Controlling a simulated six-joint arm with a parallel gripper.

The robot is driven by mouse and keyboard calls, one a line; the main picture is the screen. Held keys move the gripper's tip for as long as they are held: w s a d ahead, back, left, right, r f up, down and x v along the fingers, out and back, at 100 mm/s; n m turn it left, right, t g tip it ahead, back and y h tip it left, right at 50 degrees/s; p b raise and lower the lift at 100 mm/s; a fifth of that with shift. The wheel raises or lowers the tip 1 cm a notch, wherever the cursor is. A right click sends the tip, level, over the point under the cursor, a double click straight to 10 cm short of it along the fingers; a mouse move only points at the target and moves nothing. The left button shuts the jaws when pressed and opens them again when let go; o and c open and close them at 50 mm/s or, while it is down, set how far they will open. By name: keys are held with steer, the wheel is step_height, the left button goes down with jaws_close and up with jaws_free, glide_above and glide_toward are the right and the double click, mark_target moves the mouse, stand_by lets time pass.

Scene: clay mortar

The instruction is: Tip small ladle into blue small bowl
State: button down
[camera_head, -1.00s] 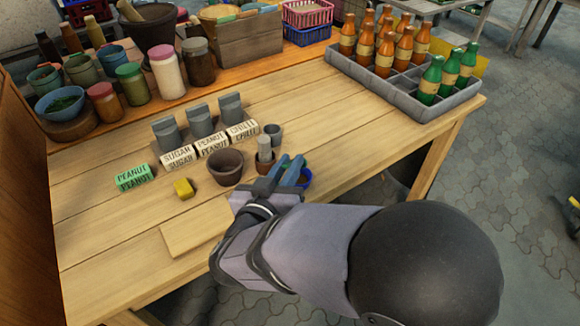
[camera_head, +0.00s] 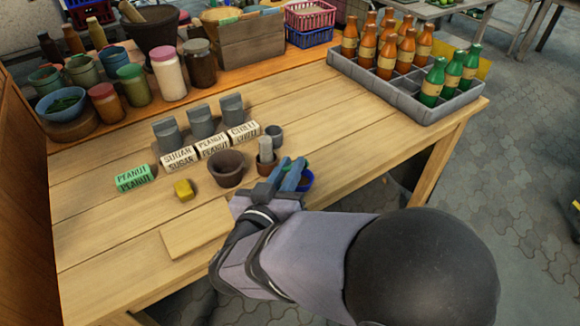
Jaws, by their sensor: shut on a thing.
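My gripper (camera_head: 288,175) is over the front middle of the table, beside the blue small bowl (camera_head: 306,181). Its blue-grey fingers partly cover the bowl, so only part of the bowl's blue rim and dark inside shows. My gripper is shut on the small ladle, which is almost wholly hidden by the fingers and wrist. I cannot tell the ladle's tilt or what is in it. The brown clay mortar (camera_head: 227,170) stands left of my gripper.
A pale pestle-like piece (camera_head: 265,149) stands in a small brown cup just behind my gripper, with a grey cup (camera_head: 274,132) beyond. Labelled blocks (camera_head: 212,147) and a yellow block (camera_head: 184,190) are to the left. A bottle crate (camera_head: 405,88) is at back right.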

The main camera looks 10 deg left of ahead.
steer(key=shift+d+r+p, duration=0.1)
steer(key=shift+r+p, duration=0.4)
steer(key=w+d+r+m+g+p, duration=0.1)
steer(key=w+d+r+g+p, duration=0.2)
steer(key=r+p, duration=0.95)
steer(key=shift+n+y, duration=0.3)
steer(key=shift+n, duration=0.1)
steer(key=a+f+p, duration=0.1)
steer(key=f, duration=0.2)
steer(key=f+p, duration=0.2)
steer(key=f, duration=0.2)
steer(key=s+a+f+p, duration=0.1)
steer(key=f, duration=0.3)
steer(key=shift+a+p, duration=0.3)
steer(key=shift+p, duration=0.05)
steer(key=shift+s+a+f, duration=0.15)
steer(key=shift+f, duration=0.1)
steer(key=shift+g, duration=0.4)
steer(key=shift+r+p, duration=0.2)
steer(key=shift+p, duration=0.1)
